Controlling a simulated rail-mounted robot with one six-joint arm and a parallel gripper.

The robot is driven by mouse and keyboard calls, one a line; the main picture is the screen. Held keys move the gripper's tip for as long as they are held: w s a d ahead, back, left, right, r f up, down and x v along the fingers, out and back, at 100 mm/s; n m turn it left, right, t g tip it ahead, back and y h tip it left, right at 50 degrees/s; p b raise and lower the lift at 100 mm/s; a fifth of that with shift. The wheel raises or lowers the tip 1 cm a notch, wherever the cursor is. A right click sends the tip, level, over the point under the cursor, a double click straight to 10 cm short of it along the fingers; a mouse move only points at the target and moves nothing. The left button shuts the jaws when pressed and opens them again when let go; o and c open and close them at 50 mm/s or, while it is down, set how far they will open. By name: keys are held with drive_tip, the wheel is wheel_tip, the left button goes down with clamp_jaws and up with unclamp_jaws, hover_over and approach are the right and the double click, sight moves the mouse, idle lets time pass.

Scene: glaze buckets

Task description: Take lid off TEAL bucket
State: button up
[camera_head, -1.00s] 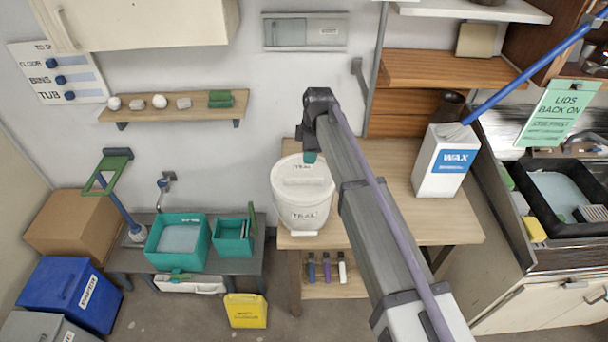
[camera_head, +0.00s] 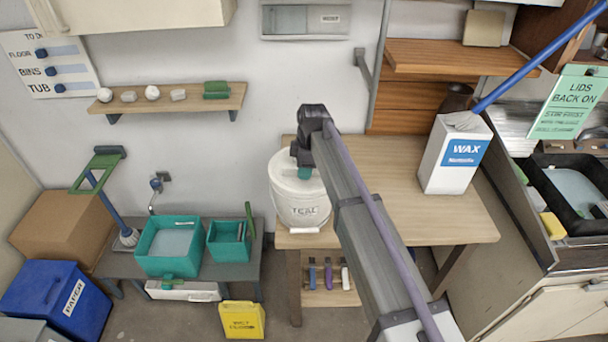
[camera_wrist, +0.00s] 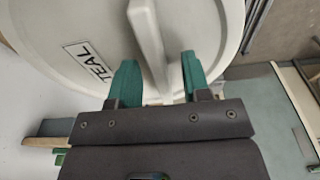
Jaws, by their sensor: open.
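In the wrist view the lid (camera_wrist: 60,25) fills the upper left, with a TEAL label and a raised bar handle (camera_wrist: 147,35). My gripper (camera_wrist: 158,62) is open. Its green fingers are on either side of the handle, with a visible gap on each side. In the head view my gripper (camera_head: 304,174) is at the lid's top.
A white WAX container (camera_head: 453,165) stands to the right on the table (camera_head: 400,205), with clear tabletop between. Teal tubs (camera_head: 170,245) sit on a low grey bench to the left. A wall shelf (camera_head: 170,101) holds small items. A sink is at far right.

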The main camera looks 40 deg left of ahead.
drive_tip(key=shift+f, duration=0.15)
clamp_jaws()
idle(0.4)
